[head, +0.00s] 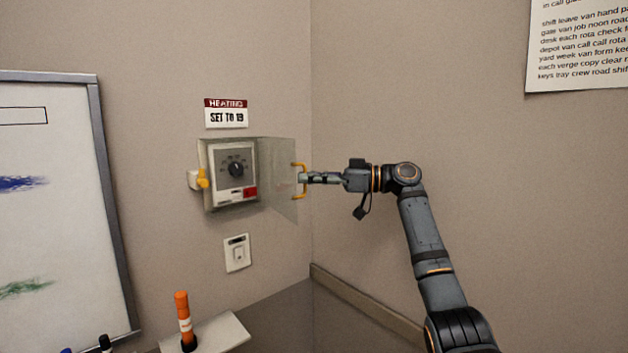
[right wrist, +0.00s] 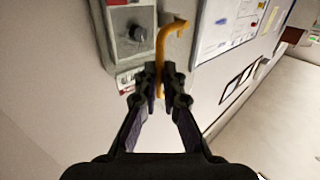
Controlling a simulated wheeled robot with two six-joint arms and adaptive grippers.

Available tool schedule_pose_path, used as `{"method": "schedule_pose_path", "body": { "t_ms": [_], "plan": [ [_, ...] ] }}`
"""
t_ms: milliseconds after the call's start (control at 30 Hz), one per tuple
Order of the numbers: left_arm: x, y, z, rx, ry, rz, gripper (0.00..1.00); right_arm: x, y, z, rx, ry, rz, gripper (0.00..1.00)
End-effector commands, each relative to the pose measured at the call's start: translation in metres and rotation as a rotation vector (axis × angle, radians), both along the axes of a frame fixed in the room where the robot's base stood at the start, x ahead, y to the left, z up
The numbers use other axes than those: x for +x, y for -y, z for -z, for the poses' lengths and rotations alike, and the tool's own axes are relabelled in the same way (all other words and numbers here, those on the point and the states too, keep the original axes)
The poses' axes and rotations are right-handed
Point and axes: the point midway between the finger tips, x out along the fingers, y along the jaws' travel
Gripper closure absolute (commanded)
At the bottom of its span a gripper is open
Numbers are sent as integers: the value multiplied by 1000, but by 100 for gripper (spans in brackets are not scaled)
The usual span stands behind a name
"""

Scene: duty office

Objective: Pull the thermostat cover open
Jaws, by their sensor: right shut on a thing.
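The thermostat (head: 234,168) is a pale box with a dark dial on the wall; it also shows in the right wrist view (right wrist: 133,34). Its clear cover (head: 278,178) stands swung out from the wall at the box's right side. A yellow handle (head: 302,168) is on the cover's outer edge, and the handle also shows in the right wrist view (right wrist: 172,32). My right gripper (head: 304,178) is shut on the yellow handle. A yellow latch piece (head: 202,179) is at the box's left side. My left gripper is not in view.
A sign reading "SET TO 19" (head: 226,114) is above the thermostat, and a wall switch (head: 237,253) is below it. A whiteboard (head: 60,240) is at the left. An orange marker (head: 183,316) stands by a small ledge (head: 222,333). A wall corner is just right of the cover.

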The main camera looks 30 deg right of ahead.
Motion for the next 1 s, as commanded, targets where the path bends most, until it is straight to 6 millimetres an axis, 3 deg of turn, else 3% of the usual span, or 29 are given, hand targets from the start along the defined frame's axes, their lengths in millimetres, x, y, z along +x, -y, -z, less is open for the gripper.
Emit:
{"method": "schedule_pose_path", "body": {
  "t_ms": [467,500,667,1000],
  "plan": [
    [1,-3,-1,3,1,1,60,1,-1,-5,9,8,3,100],
    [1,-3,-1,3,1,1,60,1,-1,-5,9,8,3,90],
    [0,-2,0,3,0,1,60,1,-1,-3,7,5,2,69],
    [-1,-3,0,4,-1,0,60,1,-1,-7,6,6,2,69]
  ]
}}
